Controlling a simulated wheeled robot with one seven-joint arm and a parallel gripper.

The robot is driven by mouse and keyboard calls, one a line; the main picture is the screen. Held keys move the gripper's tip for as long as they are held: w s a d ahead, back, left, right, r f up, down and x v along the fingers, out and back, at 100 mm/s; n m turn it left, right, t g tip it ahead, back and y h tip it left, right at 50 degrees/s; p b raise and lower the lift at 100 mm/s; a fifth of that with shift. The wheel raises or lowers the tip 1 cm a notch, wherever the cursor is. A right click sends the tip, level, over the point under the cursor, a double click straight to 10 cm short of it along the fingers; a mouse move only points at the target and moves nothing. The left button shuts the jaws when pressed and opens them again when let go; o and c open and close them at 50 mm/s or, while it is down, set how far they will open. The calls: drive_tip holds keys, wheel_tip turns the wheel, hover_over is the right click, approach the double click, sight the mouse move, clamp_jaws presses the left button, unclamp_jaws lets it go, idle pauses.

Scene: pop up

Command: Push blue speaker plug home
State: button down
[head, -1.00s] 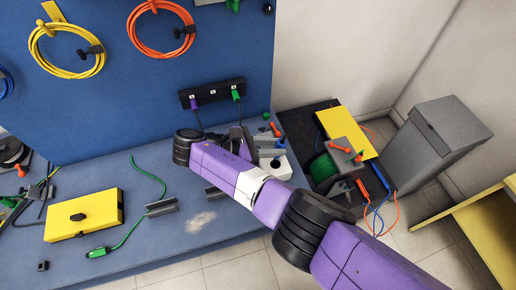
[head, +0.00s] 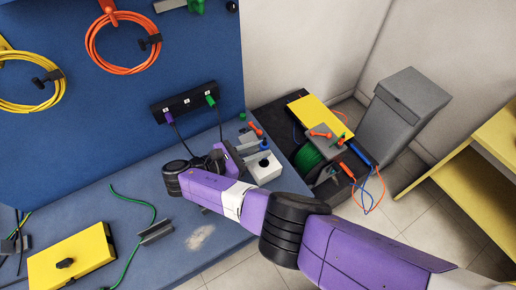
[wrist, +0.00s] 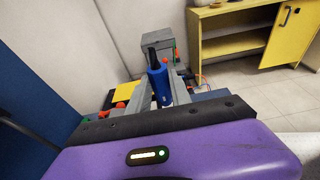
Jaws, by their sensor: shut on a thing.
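A blue cylindrical plug (wrist: 161,88) with a black end sits between the two grey fingers of my gripper (wrist: 160,72) in the wrist view. My gripper is shut on it. In the head view my gripper (head: 240,150) is at the right end of the blue bench, beside a white box (head: 263,168) with a dark round opening. A small blue part (head: 265,146) shows just behind that box; I cannot tell whether it is the held plug. The front of the plug and any socket it faces are hidden.
A black socket strip (head: 187,102) on the blue wall holds a purple plug (head: 168,118) and a green plug (head: 210,100). A yellow box (head: 75,257) is at the front left. A green reel (head: 310,155) and grey bin (head: 410,95) stand at right.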

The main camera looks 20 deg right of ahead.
sight(259, 166)
idle(0.3)
drive_tip(key=shift+f+b, duration=1.3)
drive_tip(key=shift+f, duration=0.2)
drive_tip(key=shift+f, duration=0.15)
drive_tip(key=shift+f+b, duration=0.35)
drive_tip(key=shift+f+b, duration=0.75)
drive_tip(key=shift+f, duration=0.05)
drive_tip(key=c, duration=1.1)
unclamp_jaws()
drive_tip(key=shift+a, duration=0.1)
